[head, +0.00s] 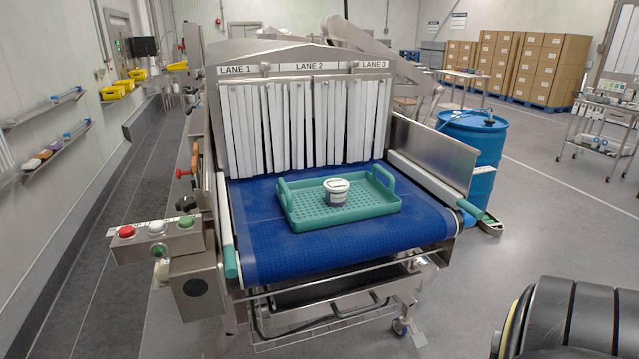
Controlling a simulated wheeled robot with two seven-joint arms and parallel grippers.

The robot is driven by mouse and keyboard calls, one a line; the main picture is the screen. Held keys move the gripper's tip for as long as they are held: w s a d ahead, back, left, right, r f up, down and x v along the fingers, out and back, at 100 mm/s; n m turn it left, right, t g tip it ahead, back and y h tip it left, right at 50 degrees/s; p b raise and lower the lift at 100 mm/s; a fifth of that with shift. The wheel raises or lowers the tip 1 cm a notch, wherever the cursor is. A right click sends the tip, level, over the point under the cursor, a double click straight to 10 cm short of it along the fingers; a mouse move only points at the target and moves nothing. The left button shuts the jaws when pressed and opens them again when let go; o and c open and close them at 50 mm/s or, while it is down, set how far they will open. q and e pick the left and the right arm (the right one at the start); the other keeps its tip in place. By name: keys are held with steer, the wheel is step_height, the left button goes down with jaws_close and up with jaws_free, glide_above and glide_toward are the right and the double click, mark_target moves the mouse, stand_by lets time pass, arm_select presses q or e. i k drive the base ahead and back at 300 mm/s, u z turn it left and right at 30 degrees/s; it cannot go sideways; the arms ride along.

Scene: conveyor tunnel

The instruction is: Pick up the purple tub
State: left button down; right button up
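The tray has a perforated floor and a raised handle at each end. It rests on the blue conveyor belt (390,238), in front of the white strip curtain. Neither gripper is in view. A black rounded part at the lower right looks like one of my own arm links, well apart from the tub.
Steel side walls flank the belt, and the strip curtain (310,120) hangs under the lane signs. A control box (158,238) with buttons juts out front left. A blue drum (480,150) stands right of the conveyor.

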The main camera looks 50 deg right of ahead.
mark_target(335, 189)
steer(key=z, duration=0.7)
steer(key=i, duration=0.85)
steer(key=z, duration=0.9)
